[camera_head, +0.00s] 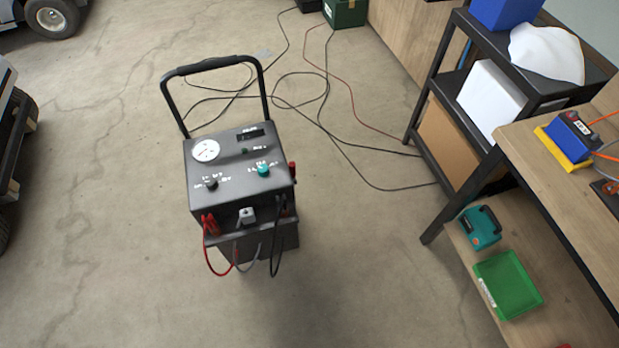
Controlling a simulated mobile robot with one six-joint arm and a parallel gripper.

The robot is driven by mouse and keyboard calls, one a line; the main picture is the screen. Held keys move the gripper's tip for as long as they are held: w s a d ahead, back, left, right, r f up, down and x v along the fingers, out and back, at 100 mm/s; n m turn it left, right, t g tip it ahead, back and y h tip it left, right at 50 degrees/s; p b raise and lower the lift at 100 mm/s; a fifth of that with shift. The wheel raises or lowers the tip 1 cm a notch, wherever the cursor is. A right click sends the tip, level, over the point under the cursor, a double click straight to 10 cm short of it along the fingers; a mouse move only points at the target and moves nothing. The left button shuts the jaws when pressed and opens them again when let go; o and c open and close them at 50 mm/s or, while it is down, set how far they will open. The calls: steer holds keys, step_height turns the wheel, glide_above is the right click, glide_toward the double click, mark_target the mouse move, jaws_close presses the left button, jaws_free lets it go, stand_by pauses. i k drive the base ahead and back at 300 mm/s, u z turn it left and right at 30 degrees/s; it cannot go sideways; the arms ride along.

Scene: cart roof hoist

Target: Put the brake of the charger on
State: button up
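The charger (238,182) stands upright on the concrete floor, left of centre. It is a dark grey box with a black push handle (212,64) behind it. Its sloped top carries a round white dial, a small dark display, a black knob and a green knob. Red and black leads with clamps hang at its front, next to a small light grey block (247,216). I cannot make out a brake or the wheels; the lower part is mostly hidden beneath the box. My gripper is not in view.
Black and red cables (325,100) lie on the floor behind the charger. A black shelf rack (470,110) and a wooden workbench (545,130) with a green bin (508,284) stand at the right. Vehicle wheels (52,18) show at the left. The floor around the charger's front is clear.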

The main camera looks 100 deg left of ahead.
mark_target(292, 168)
steer(key=z, duration=0.05)
steer(key=i, duration=0.6)
steer(key=u, duration=3.8)
steer(key=i, duration=0.1)
steer(key=z, duration=1.8)
steer(key=k, duration=0.3)
steer(key=u, duration=1.8)
